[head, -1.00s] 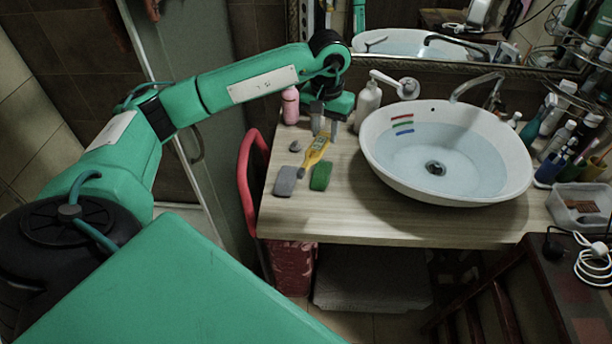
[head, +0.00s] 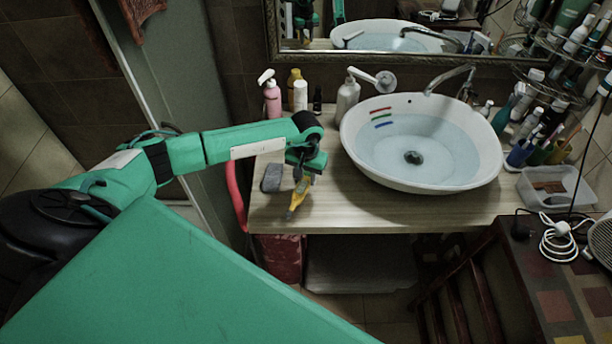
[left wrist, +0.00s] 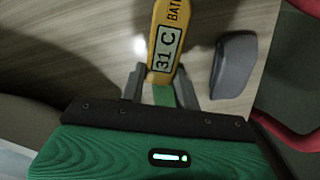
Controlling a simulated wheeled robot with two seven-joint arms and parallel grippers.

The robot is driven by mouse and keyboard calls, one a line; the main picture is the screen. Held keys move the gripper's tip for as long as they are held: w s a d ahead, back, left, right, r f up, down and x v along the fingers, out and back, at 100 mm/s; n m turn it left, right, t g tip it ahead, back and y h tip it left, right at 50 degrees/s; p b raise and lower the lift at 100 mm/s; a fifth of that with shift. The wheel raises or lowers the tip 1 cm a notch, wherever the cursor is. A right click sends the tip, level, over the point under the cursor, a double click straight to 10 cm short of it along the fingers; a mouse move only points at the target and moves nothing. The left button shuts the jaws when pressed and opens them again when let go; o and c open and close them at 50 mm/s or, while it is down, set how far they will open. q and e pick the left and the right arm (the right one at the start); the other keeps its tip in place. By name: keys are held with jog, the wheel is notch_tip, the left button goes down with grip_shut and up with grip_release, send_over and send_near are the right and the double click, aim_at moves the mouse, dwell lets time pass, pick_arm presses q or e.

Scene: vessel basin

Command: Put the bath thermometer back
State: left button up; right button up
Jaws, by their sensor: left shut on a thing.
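The yellow bath thermometer (head: 298,200) is between the fingers of my left gripper (head: 302,178), over the counter left of the basin. The left wrist view shows its yellow body (left wrist: 170,30) and a display reading 31 C, with my left gripper (left wrist: 160,88) shut on it. I cannot tell how far it is above the counter. The white basin (head: 420,184) holds water, with red, green and blue stripes on its inner left wall. My right gripper is not in view.
A grey block (head: 271,178) lies left of the thermometer, also in the left wrist view (left wrist: 234,66). Part of a green block (left wrist: 163,96) shows between the fingers. A pink bottle (head: 272,100) and a white pump bottle (head: 346,100) stand behind. The counter's front strip (head: 350,215) is clear.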

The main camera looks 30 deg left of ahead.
pick_arm(q)
jog(key=shift+f, duration=0.8)
jog(key=shift+f, duration=0.2)
jog(key=o, duration=1)
jog(key=shift+r, duration=0.1)
jog(key=shift+r, duration=0.15)
notch_tip(320, 180, up, 12)
jog(key=b, duration=0.5)
